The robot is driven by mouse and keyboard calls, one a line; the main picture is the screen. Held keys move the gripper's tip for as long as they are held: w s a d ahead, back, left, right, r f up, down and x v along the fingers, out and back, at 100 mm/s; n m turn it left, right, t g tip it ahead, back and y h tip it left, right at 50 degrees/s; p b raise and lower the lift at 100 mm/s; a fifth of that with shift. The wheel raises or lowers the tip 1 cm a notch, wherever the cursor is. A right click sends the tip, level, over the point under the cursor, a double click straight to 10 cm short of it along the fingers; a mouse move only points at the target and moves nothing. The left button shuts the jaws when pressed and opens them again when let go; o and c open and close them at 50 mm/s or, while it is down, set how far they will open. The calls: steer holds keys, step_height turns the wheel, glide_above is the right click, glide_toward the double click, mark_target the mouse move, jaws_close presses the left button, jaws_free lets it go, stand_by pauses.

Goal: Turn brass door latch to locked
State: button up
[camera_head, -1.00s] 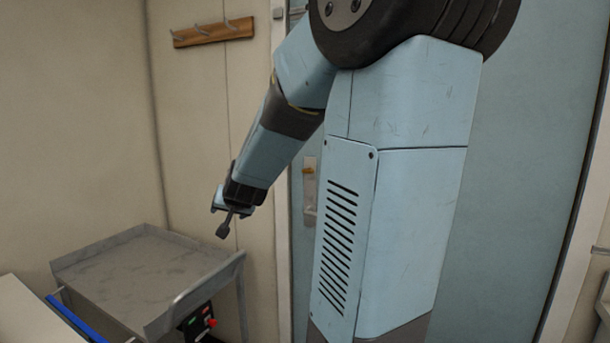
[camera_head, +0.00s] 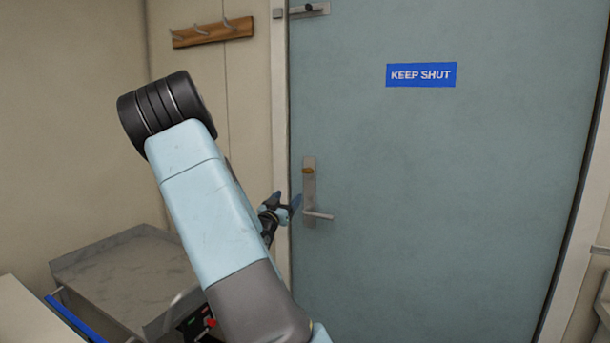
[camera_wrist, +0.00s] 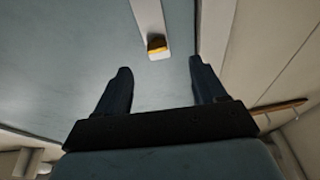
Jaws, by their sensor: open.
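The brass latch (camera_head: 308,171) sits near the top of a metal plate (camera_head: 309,188) on the left side of the pale blue door (camera_head: 450,200). It looks roughly horizontal in the head view. A lever handle (camera_head: 319,215) is at the plate's lower end. My gripper (camera_head: 284,201) is just left of the plate and a little below the latch, partly hidden behind my arm. In the wrist view my gripper (camera_wrist: 160,82) is open and empty, and the brass latch (camera_wrist: 157,43) shows beyond the fingertips, between them and apart from them.
The door is shut and bears a blue KEEP SHUT sign (camera_head: 421,75). A wooden hook rail (camera_head: 212,33) is on the wall at left. A grey marble-look tray table (camera_head: 110,275) stands at lower left, with a red button (camera_head: 211,322) beside it.

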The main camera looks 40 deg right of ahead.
mark_target(306, 172)
steer(key=shift+h, duration=0.8)
steer(key=x, duration=1.4)
steer(key=shift+s+d+r, duration=0.1)
steer(key=shift+s+r, duration=0.2)
steer(key=shift+s, duration=0.1)
steer(key=shift+g, duration=0.3)
steer(key=c, duration=1.1)
